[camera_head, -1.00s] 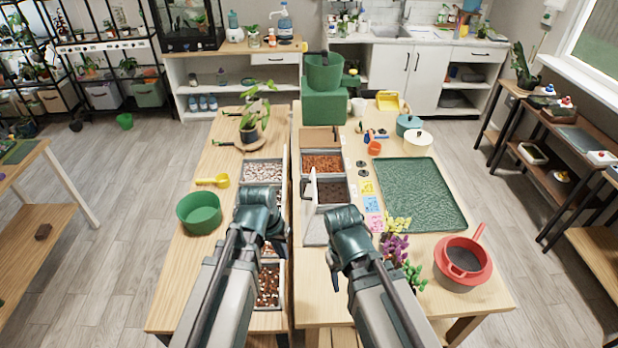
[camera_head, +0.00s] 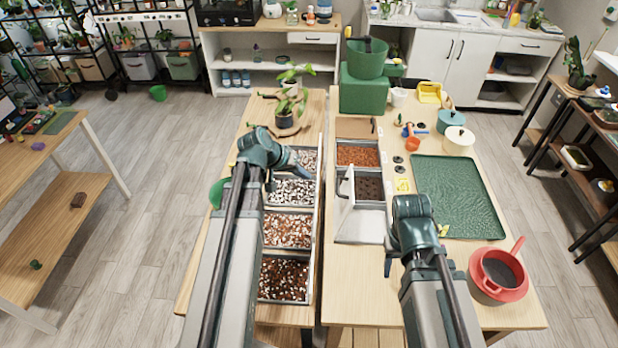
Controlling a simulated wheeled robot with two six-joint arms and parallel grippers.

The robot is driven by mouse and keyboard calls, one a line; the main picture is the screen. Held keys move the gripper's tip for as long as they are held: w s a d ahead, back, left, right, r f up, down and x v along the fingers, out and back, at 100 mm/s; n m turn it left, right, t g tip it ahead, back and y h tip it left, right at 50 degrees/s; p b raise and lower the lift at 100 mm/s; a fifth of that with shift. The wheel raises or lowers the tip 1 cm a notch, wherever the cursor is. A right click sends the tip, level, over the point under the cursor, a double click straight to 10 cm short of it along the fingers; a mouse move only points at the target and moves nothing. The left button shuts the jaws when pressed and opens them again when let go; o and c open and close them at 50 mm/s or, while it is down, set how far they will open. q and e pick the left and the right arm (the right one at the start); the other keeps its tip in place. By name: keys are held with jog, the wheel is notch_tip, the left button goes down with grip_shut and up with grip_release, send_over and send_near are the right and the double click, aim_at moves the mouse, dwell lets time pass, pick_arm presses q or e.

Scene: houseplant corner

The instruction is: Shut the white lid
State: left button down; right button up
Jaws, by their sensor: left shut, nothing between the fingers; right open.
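The white lid (camera_head: 346,192) stands raised at the left edge of a bin of dark soil (camera_head: 369,187) on the right table. A black handle shows on the lid's side, and the dark soil lies uncovered. A pale flat panel lies just in front of this bin. My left gripper (camera_head: 298,160) is shut and empty over the bins of the left table, left of the lid and apart from it. My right gripper (camera_head: 400,250) is open over the right table, to the right of and nearer than the lid. Its fingers are partly hidden by its own body.
A bin of orange-brown chips (camera_head: 358,154) sits behind the soil bin. A green tray (camera_head: 462,197) lies to the right, with a red pot (camera_head: 498,275) in front of it. A potted plant (camera_head: 286,122) stands on the left table. A narrow gap separates the two tables.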

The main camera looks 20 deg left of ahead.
pick_arm(q)
jog(key=w+d+f+b, duration=0.4)
jog(key=d+f+b, duration=0.1)
jog(key=d+f, duration=0.1)
jog(key=shift+w+d+f, duration=0.15)
jog(key=shift+w+d, duration=0.1)
jog(key=shift+w, duration=0.05)
dwell(0.3)
